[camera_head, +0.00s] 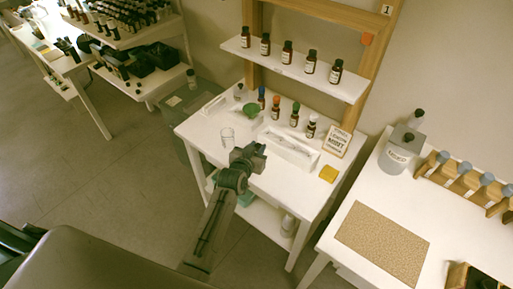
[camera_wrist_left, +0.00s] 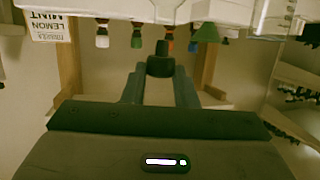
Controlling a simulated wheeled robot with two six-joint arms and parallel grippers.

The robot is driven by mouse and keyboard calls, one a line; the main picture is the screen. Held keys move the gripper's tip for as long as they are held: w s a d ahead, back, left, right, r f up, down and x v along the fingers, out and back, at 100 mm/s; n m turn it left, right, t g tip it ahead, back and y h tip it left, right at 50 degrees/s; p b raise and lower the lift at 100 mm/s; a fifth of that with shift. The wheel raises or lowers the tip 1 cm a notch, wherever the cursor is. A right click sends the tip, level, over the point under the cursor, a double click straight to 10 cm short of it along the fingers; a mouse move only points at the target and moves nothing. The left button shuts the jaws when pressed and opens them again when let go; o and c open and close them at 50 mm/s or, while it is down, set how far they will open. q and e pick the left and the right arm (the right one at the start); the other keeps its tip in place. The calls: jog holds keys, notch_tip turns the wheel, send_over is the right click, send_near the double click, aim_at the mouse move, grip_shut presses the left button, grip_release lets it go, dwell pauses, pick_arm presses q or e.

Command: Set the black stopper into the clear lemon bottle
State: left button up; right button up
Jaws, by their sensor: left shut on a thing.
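My left gripper (camera_head: 247,158) is over the front edge of the middle white table in the head view. In the left wrist view, the gripper (camera_wrist_left: 160,88) is shut on a small black stopper (camera_wrist_left: 161,62), which shows between its fingertips. My right gripper is not in view.
The middle table (camera_head: 195,128) holds a glass (camera_head: 228,136), a green funnel (camera_head: 251,111), several capped brown bottles, a white tray (camera_head: 292,150), a recipe card (camera_head: 337,142) and a yellow pad (camera_head: 328,174). The right table has a cork mat (camera_head: 382,243) and a wooden rack (camera_head: 462,186).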

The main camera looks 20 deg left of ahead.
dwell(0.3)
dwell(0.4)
pick_arm(q)
jog(key=shift+f+b, duration=0.75)
jog(key=shift+f, duration=0.7)
jog(key=o, duration=1)
jog(key=shift+o, duration=0.2)
jog(key=shift+s, duration=0.1)
jog(key=b+v, duration=0.3)
jog(key=v, duration=0.7)
jog(key=shift+s+r, duration=0.15)
jog(key=shift+s, duration=0.15)
